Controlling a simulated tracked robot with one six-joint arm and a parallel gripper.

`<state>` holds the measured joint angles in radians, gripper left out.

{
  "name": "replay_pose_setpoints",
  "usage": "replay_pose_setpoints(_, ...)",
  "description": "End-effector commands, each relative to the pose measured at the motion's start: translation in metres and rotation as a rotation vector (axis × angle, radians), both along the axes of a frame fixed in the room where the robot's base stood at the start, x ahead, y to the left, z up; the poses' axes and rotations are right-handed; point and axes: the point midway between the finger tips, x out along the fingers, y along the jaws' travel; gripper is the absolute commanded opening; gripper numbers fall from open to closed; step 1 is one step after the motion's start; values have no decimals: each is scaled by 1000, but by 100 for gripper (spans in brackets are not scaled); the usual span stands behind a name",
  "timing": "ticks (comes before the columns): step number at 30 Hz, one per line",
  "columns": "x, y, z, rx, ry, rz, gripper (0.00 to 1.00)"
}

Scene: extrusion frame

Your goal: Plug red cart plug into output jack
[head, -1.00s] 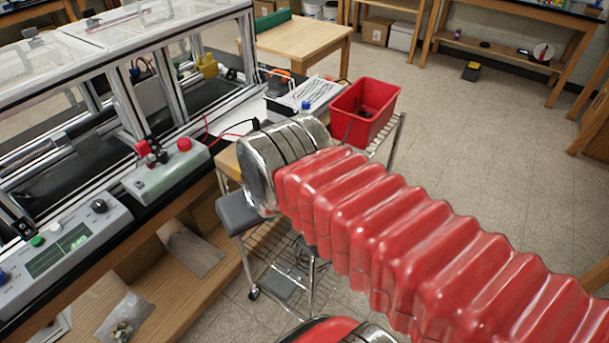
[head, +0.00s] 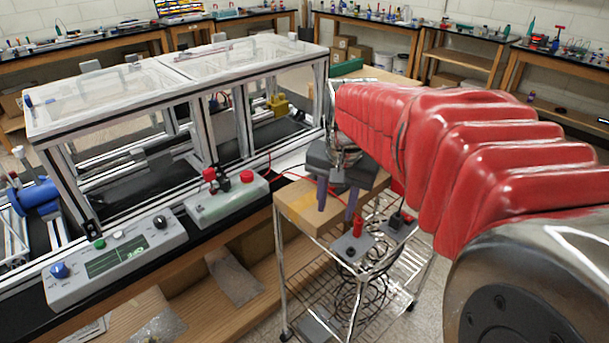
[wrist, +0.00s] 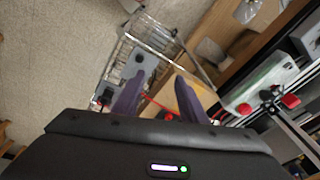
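My gripper (head: 337,205) hangs over the wire cart, its two dark fingers apart with a gap between them. In the wrist view its fingers (wrist: 158,100) also stand apart. A red plug (head: 357,225) stands on a grey box (head: 350,248) on the cart, just right of and below the fingertips. Another grey box (head: 392,228) beside it carries a black plug, with a red piece (head: 397,188) above. On the bench, a pale green-grey box (head: 228,203) has red and black connectors (head: 222,178) and a red button (head: 247,177). I cannot read which jack is the output.
A framed, clear-topped machine (head: 180,60) fills the left. A control panel (head: 115,258) with a display stands in front.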

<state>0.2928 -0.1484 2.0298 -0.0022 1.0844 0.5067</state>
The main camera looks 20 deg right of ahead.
Motion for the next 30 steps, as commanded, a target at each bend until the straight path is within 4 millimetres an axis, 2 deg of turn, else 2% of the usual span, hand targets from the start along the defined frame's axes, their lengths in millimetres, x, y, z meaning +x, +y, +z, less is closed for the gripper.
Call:
replay_pose_setpoints(9,30,-57,-25,52,88,-249,38)
replay_pose_setpoints(16,43,-92,-43,80,139,-399,38)
replay_pose_setpoints(21,47,-102,-49,88,153,-442,38)
replay_pose_setpoints(30,47,-102,-49,88,153,-445,38)
